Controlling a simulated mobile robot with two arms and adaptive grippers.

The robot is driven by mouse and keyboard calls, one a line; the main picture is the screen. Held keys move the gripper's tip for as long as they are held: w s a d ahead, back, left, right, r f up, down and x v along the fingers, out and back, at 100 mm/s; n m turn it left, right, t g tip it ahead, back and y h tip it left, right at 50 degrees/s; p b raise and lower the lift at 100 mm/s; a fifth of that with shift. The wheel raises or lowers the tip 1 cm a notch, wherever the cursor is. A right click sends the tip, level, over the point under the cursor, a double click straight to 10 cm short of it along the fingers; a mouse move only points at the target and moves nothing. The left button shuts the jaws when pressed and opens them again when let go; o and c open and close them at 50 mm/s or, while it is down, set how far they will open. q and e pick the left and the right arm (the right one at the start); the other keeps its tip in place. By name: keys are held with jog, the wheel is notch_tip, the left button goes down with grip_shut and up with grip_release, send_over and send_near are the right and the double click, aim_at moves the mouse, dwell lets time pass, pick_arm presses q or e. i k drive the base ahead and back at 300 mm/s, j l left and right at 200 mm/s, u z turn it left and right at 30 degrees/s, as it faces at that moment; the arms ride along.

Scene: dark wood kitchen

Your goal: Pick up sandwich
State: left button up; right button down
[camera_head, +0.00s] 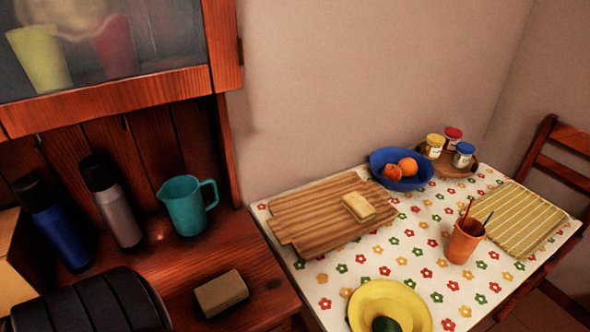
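A small pale yellow, layered block that looks like the sandwich (358,207) lies on the right part of a wooden cutting board (310,215). The board lies flat on a table with a flowered cloth. A second block-shaped tan item (221,293) lies on the dark wood counter at the bottom; I cannot tell what it is. Neither of my grippers is in view.
On the table are a blue bowl (389,158) with fruit, small jars (464,155), an orange cup (463,242), a yellow bowl (410,296) and a striped mat (522,222). A teal pitcher (187,208) and two bottles (110,200) stand on the counter.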

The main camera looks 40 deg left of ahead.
aim_at(360, 209)
jog(key=u, duration=0.85)
jog(key=l+u, duration=0.3)
jog(key=l, duration=0.6)
